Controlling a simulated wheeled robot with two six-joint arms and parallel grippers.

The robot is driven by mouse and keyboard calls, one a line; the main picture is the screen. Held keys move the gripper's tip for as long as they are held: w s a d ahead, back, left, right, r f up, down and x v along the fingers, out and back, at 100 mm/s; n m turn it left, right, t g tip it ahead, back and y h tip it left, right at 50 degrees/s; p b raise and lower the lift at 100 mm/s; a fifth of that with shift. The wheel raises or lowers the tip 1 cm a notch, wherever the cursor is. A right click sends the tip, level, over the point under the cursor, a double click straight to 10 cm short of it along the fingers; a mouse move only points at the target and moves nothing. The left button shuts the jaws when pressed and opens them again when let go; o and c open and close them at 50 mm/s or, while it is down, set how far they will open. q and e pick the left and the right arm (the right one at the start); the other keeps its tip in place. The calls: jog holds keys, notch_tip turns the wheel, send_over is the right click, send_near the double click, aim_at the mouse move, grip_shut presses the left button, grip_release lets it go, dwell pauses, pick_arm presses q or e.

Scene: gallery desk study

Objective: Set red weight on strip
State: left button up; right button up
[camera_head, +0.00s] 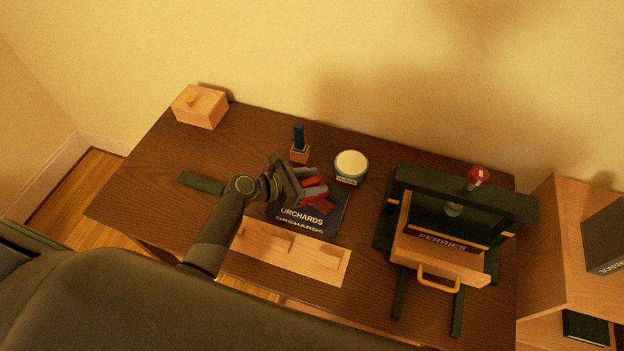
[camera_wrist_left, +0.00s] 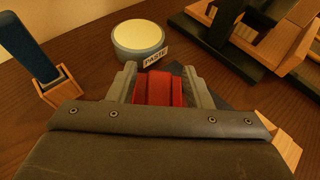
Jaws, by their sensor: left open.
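The red weight (camera_head: 312,187) is at the dark book lettered ORCHARDS (camera_head: 303,222). In the left wrist view the red weight (camera_wrist_left: 160,91) sits between the two grey fingers of my left gripper (camera_wrist_left: 162,80). The left gripper (camera_head: 315,186) is open around it; I cannot tell whether the fingers touch it. A flat dark red patch (camera_head: 323,206) shows on the book just in front of the gripper; I cannot tell if it is the strip. The gripper hides part of the weight and the book. My right gripper is not in view.
A paste tub (camera_head: 351,166) and a brush in a wooden block (camera_head: 299,148) stand behind the gripper. A dark green bar (camera_head: 201,183) lies to the left.

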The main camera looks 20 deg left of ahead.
pick_arm(q)
jog(key=shift+s+a+r, duration=0.1)
jog(key=shift+s+a, duration=0.15)
jog(key=shift+a, duration=0.05)
jog(key=b+v, duration=0.1)
jog(key=v, duration=1)
jog(key=shift+s, duration=0.1)
